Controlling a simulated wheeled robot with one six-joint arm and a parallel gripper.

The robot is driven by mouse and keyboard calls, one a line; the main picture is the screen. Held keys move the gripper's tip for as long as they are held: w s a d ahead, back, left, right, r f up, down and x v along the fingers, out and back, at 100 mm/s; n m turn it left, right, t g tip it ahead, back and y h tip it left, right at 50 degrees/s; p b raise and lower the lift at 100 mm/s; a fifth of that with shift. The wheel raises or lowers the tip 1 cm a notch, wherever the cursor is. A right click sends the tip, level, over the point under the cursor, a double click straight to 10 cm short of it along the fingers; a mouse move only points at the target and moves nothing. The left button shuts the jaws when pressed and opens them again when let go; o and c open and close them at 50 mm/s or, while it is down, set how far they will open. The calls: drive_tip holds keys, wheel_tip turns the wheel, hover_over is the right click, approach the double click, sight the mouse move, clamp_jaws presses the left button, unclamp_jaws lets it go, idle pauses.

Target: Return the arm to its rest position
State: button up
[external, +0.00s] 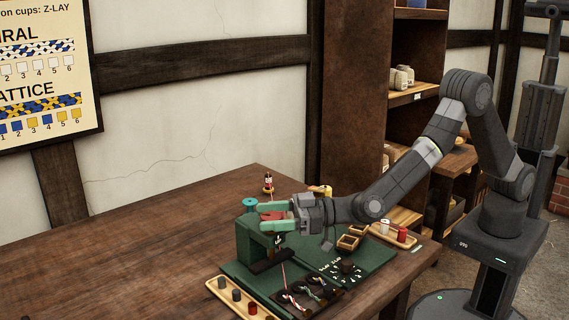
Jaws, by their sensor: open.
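My gripper (277,217) is at the end of my grey arm (397,178), low over the wooden table. Its green fingers point left and are apart, beside the upper part of a green block-like stand (251,237). A reddish thing shows between or just behind the fingers; I cannot tell whether they touch it. My arm reaches out to the left from its base at the right, bent at the elbow.
A green board (330,262) with dark round parts and strands lies below my gripper. A tray of dark and red cylinders (237,296) is in front; another tray (393,237) and small wooden boxes (354,236) are right. A small figure (268,183) stands behind. The table's left (110,250) is clear.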

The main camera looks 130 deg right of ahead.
drive_tip(key=shift+n+t+y+b, duration=0.65)
drive_tip(key=shift+n+y, duration=0.15)
drive_tip(key=shift+y, duration=0.3)
drive_tip(key=shift+n+t+y, duration=0.35)
drive_tip(key=shift+n+y, duration=0.35)
drive_tip(key=shift+y, duration=0.3)
